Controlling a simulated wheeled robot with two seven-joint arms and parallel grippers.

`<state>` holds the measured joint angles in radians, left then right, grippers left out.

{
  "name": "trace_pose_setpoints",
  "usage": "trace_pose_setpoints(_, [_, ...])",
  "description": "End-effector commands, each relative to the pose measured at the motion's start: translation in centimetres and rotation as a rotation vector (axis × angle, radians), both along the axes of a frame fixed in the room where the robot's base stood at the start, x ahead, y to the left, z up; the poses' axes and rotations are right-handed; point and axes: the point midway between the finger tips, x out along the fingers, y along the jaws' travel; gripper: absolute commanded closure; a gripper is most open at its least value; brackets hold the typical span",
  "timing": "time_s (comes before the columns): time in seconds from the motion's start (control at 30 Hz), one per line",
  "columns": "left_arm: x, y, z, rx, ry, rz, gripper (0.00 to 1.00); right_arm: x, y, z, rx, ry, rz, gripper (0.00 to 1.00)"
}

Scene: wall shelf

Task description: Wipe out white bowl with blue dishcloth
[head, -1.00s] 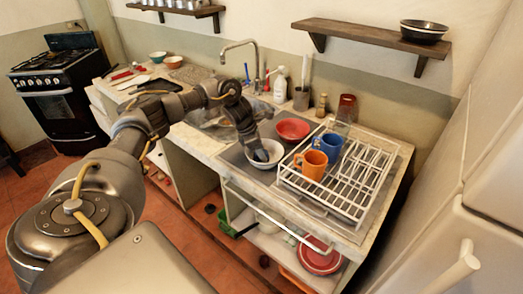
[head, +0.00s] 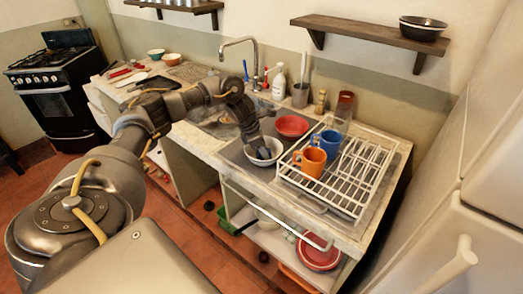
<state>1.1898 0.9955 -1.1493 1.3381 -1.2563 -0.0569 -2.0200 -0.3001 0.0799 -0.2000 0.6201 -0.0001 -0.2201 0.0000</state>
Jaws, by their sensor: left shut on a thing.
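The white bowl (head: 257,160) stands on the counter beside the sink, left of the dish rack. My left gripper (head: 262,148) reaches down into the bowl from above. It is shut on a small bluish-grey cloth (head: 264,154), which shows at the fingertips inside the bowl. The cloth is small and partly hidden by the fingers, and whether it touches the bowl's bottom is hard to tell. My right gripper is not in view.
A red bowl (head: 292,126) stands just behind the white bowl. A white wire dish rack (head: 350,193) stands to the right, with an orange mug (head: 311,162) and a blue mug (head: 328,142). The tap (head: 238,42) rises behind my left arm. A shelf (head: 368,35) hangs above.

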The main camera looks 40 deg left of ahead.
Motion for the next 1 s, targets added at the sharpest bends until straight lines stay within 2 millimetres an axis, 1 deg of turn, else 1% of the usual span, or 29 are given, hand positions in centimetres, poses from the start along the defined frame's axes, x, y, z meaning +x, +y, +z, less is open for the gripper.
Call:
trace_pose_setpoints(0.43, [0.53, 0.28, 0.09, 0.000, 0.000, 0.001, 0.79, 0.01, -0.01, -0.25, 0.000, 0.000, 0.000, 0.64])
trace_pose_setpoints(0.63, [0.69, 0.72, -0.09, 0.000, 0.000, 0.001, 0.79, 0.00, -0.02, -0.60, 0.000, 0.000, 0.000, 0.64])
trace_pose_setpoints(0.87, [0.68, 0.76, -0.04, 0.000, 0.001, 0.001, 0.79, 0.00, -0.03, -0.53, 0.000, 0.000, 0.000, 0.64])
trace_pose_setpoints(1.0, [0.66, 0.77, 0.43, 0.000, 0.001, 0.001, 0.79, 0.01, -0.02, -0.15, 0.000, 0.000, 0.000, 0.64])
